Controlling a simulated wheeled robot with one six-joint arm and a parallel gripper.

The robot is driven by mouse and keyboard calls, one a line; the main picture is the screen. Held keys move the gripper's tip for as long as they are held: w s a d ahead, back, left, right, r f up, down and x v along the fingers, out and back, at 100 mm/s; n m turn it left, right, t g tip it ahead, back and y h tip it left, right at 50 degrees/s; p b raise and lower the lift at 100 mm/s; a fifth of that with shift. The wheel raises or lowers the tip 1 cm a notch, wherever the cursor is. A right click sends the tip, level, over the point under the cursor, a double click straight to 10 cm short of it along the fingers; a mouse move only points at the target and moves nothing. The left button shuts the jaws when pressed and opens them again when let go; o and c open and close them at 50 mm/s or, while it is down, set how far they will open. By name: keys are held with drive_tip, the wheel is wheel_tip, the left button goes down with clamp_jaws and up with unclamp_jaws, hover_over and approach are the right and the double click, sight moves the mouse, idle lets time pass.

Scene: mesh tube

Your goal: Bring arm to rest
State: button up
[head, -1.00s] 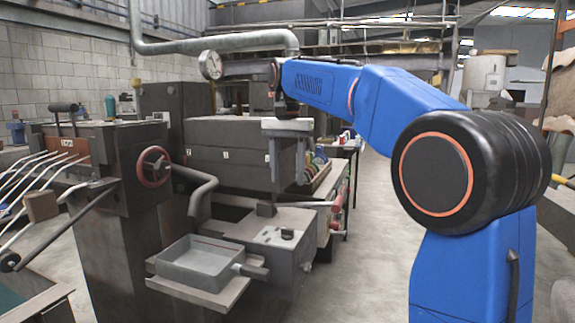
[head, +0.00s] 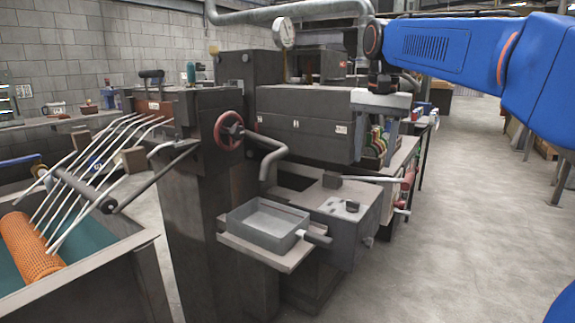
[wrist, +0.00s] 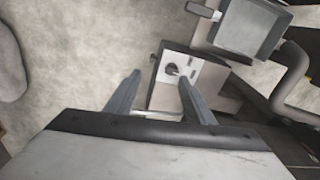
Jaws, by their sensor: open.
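My blue arm (head: 430,48) reaches in from the right in the head view, with its wrist at a dark machine's far right side. My gripper (head: 376,142) hangs below the wrist, its grey fingers pointing down. In the wrist view the two fingers of my gripper (wrist: 159,80) stand apart with nothing between them. They are over a machine plate with a dark knob (wrist: 172,69); the gap in height cannot be told. An orange mesh tube (head: 31,248) lies in an open-topped bin at the lower left, well away from my gripper.
The dark machine (head: 305,125) has a red-rimmed handwheel (head: 229,130) and a grey pan (head: 268,224) on its front. Several pale rods (head: 92,172) slope down toward the bin (head: 88,291). Clear concrete floor (head: 455,220) lies right of the machine.

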drive_tip(key=s+d+f+n+t, duration=0.2)
drive_tip(key=s+f+n, duration=0.1)
drive_tip(key=s+f, duration=1.1)
drive_tip(key=s+d+f+n+t, duration=0.2)
drive_tip(key=s+d+f, duration=0.1)
drive_tip(key=s+f, duration=1.1)
drive_tip(key=shift+n, duration=0.4)
